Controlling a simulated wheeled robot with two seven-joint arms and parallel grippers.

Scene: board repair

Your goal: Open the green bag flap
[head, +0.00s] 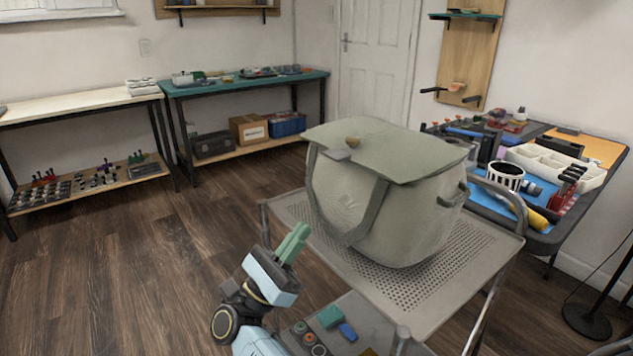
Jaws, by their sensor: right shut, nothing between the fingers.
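The green bag (390,215) stands upright on a perforated grey cart. Its pale green flap (400,150) lies flat over the top, with the edge sticking out past the body. A strap hangs in a loop down the bag's front. My right gripper (299,232) has green fingers, shut and empty. It appears in front of the cart's left edge, below and left of the flap, apart from the bag. My left gripper is not in view.
The cart's top (460,245) has bare room around the bag and a raised handle at right. A lower shelf holds small coloured parts. A crowded workbench (545,238) stands behind at right. Open wooden floor lies at left.

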